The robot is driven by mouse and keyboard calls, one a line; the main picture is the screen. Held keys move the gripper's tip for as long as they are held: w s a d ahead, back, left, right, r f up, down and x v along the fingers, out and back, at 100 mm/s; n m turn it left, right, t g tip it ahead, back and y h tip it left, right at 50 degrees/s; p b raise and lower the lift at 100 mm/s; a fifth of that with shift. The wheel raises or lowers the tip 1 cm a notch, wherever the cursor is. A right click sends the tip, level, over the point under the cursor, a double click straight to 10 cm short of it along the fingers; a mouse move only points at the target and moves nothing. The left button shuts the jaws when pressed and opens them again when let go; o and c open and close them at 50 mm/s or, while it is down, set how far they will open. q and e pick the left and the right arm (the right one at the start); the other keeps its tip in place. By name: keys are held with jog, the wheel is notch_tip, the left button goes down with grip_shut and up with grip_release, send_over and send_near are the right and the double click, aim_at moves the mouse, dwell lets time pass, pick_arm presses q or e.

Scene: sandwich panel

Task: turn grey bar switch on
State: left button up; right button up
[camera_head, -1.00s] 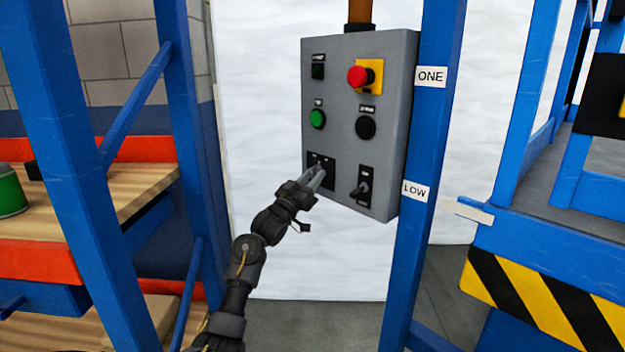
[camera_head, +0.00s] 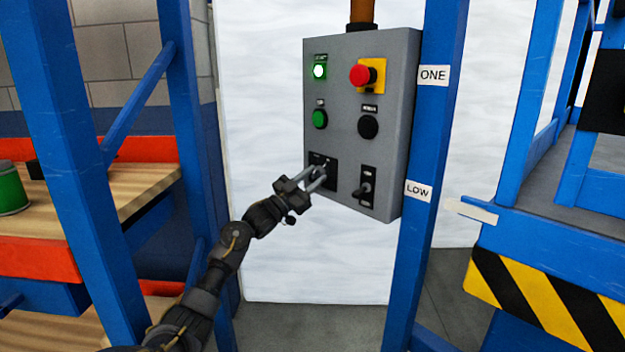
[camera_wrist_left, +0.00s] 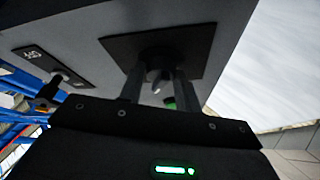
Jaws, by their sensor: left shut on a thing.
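The grey control panel (camera_head: 343,95) hangs upright between the blue posts. The grey bar switch sits on a black plate (camera_head: 331,163) at its lower left, mostly hidden by my fingers. My left gripper (camera_head: 322,176) is shut on the grey bar switch. In the left wrist view the plate (camera_wrist_left: 190,42) is close, and the switch (camera_wrist_left: 158,78) shows between the two fingers of the left gripper (camera_wrist_left: 160,88). The indicator lamp (camera_head: 320,71) at the panel's upper left is lit bright white-green. My right gripper is out of view.
A red emergency button (camera_head: 362,75) on a yellow plate, a green button (camera_head: 320,119), a black round button (camera_head: 368,127) and a black lever switch (camera_head: 363,190) share the panel. A blue shelf post (camera_head: 190,130) stands left, and a labelled blue post (camera_head: 430,130) stands right.

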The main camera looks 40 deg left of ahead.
pick_arm(q)
jog(key=shift+a, duration=0.1)
jog(key=o, duration=1)
